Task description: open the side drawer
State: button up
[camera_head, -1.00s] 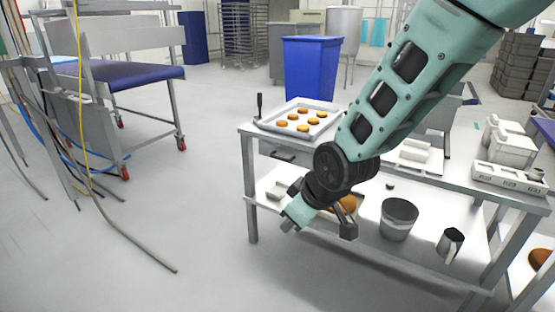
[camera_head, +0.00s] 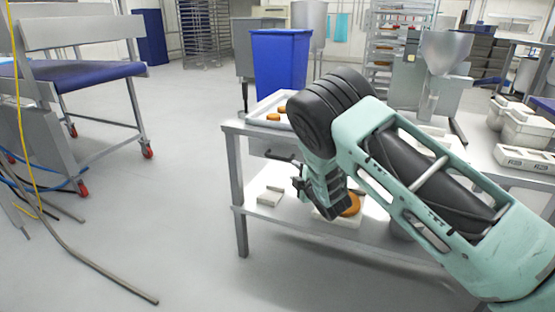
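The side drawer (camera_head: 259,146) sits under the left end of the metal table, and its front seems to be closed. Its dark bar handle (camera_head: 279,157) shows just left of my arm. The right part of the drawer is hidden behind my arm. My gripper (camera_head: 314,199) hangs below and to the right of the handle, in front of the table, and appears apart from it. Its fingers are dark and partly overlapped, so their opening is unclear.
A tray (camera_head: 258,121) of pastries lies on the tabletop above the drawer. The lower shelf (camera_head: 289,215) bears a pale block (camera_head: 270,197) and a round brown item (camera_head: 350,204). A blue bin (camera_head: 279,65) stands behind. The floor left of the table is open.

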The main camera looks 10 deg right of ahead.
aim_at(280, 159)
jog(key=b+x, duration=0.1)
jog(key=x, duration=1.4)
jog(key=shift+f, duration=0.15)
grip_shut()
